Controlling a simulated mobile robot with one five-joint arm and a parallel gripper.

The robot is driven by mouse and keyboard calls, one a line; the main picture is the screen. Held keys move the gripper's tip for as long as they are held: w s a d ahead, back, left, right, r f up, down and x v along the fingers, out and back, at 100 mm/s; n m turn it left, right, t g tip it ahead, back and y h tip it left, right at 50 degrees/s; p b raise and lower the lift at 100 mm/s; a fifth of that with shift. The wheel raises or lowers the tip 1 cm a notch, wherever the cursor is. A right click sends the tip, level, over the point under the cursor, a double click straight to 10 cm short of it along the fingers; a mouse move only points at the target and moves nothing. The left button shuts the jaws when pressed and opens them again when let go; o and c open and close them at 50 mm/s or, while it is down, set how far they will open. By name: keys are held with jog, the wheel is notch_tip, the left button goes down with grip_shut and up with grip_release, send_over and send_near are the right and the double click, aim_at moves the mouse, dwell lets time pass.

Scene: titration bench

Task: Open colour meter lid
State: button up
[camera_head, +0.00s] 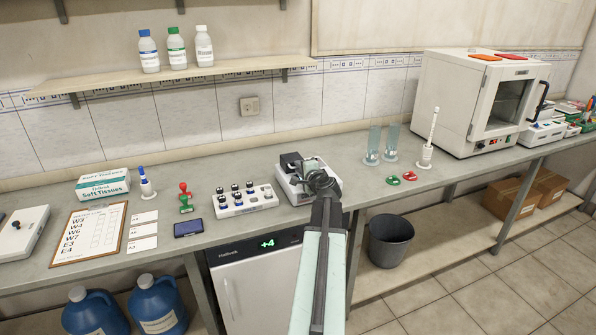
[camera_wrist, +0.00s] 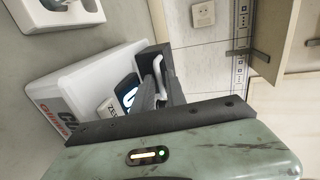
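The colour meter (camera_head: 286,186) is a white box with a dark block (camera_head: 290,162) at its back left, on the bench right of the vial rack. My gripper (camera_head: 318,181) is over the right part of the meter and hides much of its top. In the wrist view the white meter body (camera_wrist: 75,80), with lettering on its side, lies close below my gripper. Dark parts (camera_wrist: 150,85) stand at its right end. Whether they touch the lid, and whether the lid is open or shut, I cannot tell. The fingertips are not clear enough to show their gap.
A white rack (camera_head: 246,205) with several dark-capped vials stands left of the meter. Glass cylinders (camera_head: 373,145) and red and green pieces (camera_head: 410,176) are to the right. A phone-like device (camera_head: 188,228) lies farther left. A bin (camera_head: 391,240) stands below the bench.

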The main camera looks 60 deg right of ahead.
grip_shut()
dwell(1.2)
